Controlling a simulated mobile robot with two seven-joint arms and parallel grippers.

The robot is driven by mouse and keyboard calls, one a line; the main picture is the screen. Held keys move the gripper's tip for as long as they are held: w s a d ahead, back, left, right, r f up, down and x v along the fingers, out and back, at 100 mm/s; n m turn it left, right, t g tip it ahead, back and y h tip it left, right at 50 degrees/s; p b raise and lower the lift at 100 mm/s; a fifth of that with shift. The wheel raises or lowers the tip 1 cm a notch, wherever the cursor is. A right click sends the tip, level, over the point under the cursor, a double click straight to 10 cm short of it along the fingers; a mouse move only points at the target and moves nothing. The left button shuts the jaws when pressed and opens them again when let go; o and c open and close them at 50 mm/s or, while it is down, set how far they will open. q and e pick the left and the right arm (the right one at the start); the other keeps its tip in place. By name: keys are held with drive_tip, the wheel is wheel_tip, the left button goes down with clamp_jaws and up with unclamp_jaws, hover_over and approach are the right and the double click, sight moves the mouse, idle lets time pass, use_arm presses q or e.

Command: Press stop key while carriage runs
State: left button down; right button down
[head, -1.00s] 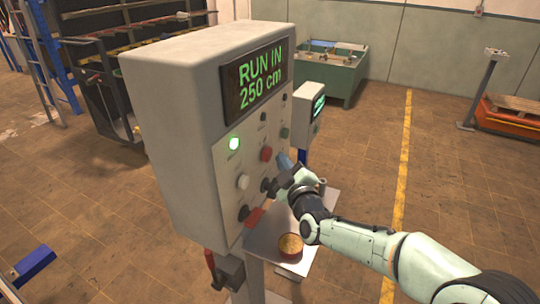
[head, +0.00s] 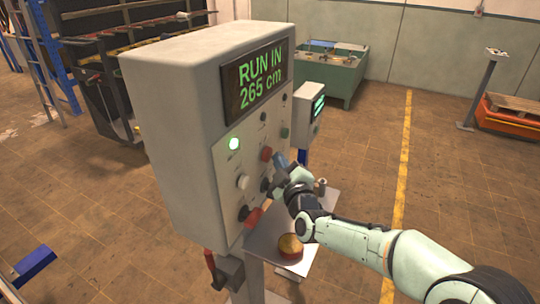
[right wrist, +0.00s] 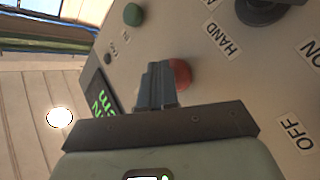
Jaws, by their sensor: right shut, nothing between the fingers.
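A grey control box (head: 180,140) stands in the middle of the head view. Its display (head: 252,82) reads "RUN IN 265 cm" in green. A red key (head: 266,153) sits on its sloping front panel and also shows in the right wrist view (right wrist: 181,73); I read no label on it. My right gripper (head: 281,159) is shut and empty, its tips just right of the red key. In the right wrist view the fingers (right wrist: 155,82) partly cover the key; I cannot tell whether they touch it. My left gripper is not in view.
A grey shelf (head: 262,244) below holds a round tin (head: 290,249). A smaller box (head: 309,112) stands behind.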

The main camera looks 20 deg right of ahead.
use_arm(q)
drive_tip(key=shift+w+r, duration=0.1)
use_arm(e)
drive_tip(key=shift+w+a, duration=0.35)
idle(0.3)
idle(0.3)
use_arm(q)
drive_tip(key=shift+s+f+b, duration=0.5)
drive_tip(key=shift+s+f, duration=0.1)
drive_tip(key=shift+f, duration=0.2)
use_arm(e)
drive_tip(key=shift+s+d, duration=0.6)
drive_tip(key=shift+s, duration=0.15)
drive_tip(key=shift+d, duration=0.1)
